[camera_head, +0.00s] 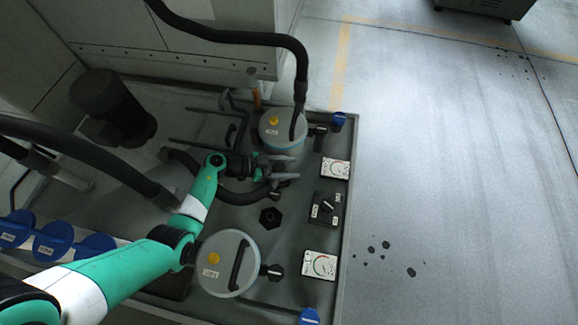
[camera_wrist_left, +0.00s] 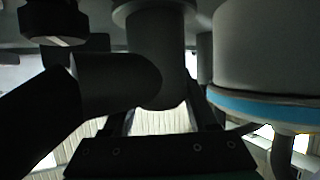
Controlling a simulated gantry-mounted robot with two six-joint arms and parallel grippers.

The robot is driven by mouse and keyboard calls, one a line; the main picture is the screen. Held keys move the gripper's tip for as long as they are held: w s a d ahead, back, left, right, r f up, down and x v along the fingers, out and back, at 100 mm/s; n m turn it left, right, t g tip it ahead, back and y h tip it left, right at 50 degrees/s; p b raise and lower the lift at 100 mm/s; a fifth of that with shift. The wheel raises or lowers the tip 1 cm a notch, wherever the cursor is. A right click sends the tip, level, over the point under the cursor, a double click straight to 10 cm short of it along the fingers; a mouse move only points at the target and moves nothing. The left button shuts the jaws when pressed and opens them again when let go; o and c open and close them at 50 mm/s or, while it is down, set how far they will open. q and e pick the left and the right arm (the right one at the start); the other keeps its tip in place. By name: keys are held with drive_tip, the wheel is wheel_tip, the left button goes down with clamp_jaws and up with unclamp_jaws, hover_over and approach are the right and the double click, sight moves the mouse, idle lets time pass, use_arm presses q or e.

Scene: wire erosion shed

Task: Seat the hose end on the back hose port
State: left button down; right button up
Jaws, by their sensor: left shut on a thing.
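My left gripper (camera_head: 282,168) is over the machine's top deck, just in front of the back canister. It is shut on the dark hose end (camera_head: 262,190), which is partly hidden by the fingers. The dark hose (camera_head: 225,192) curves away from it to the left along the deck. In the left wrist view a dark hose elbow (camera_wrist_left: 125,82) meets an upright grey cylinder (camera_wrist_left: 155,35) above the gripper (camera_wrist_left: 160,140). I cannot tell which fitting is the back hose port, nor whether the hose end touches it. My right gripper is not in view.
The back canister (camera_head: 283,137) stands close to the gripper; its blue band (camera_wrist_left: 255,103) shows in the wrist view. A front canister (camera_head: 226,275), a black hex fitting (camera_head: 270,217), gauges (camera_head: 320,265) and a switch box (camera_head: 325,206) crowd the deck. A thick hose (camera_head: 240,37) arches overhead.

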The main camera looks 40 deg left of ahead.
use_arm(q)
drive_tip(key=shift+r, duration=0.15)
drive_tip(key=shift+w+a+p, duration=0.1)
drive_tip(key=shift+p, duration=0.3)
drive_tip(key=shift+p, duration=0.35)
idle(0.3)
drive_tip(key=shift+f+b, duration=0.45)
drive_tip(key=shift+f, duration=0.2)
idle(0.3)
drive_tip(key=shift+c, duration=2.3)
unclamp_jaws()
drive_tip(key=shift+f, duration=0.1)
